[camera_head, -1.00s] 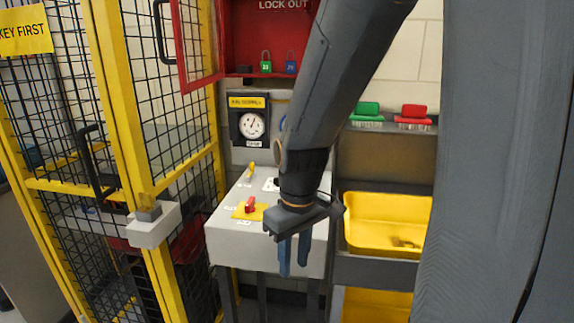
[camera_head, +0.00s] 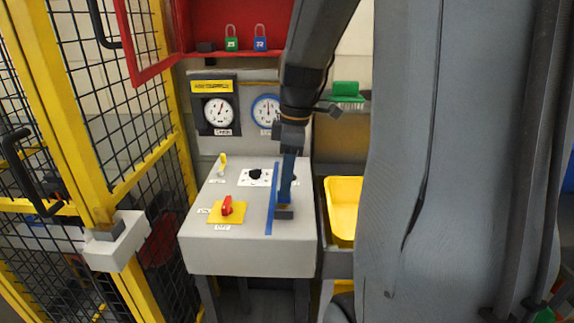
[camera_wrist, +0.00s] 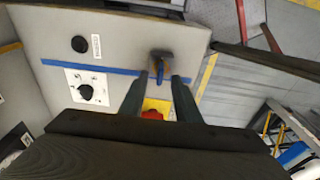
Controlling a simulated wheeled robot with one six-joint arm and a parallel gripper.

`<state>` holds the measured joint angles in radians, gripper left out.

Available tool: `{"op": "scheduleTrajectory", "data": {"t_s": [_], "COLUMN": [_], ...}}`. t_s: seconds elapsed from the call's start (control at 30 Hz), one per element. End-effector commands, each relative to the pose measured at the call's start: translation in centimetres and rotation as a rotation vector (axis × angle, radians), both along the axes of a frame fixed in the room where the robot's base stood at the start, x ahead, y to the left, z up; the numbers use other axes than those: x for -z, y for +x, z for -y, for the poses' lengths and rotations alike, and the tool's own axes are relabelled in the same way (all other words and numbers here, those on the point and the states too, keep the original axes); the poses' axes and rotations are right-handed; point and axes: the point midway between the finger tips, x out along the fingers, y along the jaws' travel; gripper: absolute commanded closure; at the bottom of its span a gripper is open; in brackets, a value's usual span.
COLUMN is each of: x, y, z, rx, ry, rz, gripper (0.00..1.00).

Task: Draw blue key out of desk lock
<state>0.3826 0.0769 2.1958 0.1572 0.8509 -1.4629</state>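The grey desk (camera_head: 245,258) stands in front of me with a blue stripe (camera_head: 270,205) along its top. The desk lock (camera_head: 285,213) is a small dark block near the desk's right edge, just below my gripper (camera_head: 288,180). In the wrist view, the blue key (camera_wrist: 160,73) shows at the grey lock (camera_wrist: 162,56). My gripper also shows in the wrist view (camera_wrist: 158,80), with its two fingers apart, one on each side of the key. I see gaps beside the key, but cannot tell how deep it lies between the fingers.
A red switch (camera_head: 227,206) on a yellow plate, a black knob (camera_head: 255,174) and a small yellow lever (camera_head: 222,161) stand left of my gripper. Two gauges (camera_head: 218,111) are behind. A yellow bin (camera_head: 342,205) is right; a yellow-framed mesh fence (camera_head: 112,185) is left.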

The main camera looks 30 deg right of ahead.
Motion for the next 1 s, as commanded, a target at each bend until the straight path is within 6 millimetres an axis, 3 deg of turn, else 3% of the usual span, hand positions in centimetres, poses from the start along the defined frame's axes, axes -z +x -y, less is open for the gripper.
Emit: {"op": "scheduleTrajectory", "data": {"t_s": [0.23, 0.63, 0.8, 1.0], "x": [2.9, 3.6, 3.6, 3.5], "y": [0.1, 0.3, 0.2, 0.2], "z": [-0.4, -0.4, -0.4, -0.4], "rx": [0.001, 0.001, 0.001, 0.001], "ry": [0.001, -0.001, -0.001, 0.0], "rz": [-0.002, 0.002, 0.002, 0.001], "gripper": [0.7, 0.7, 0.99, 1.0]}}
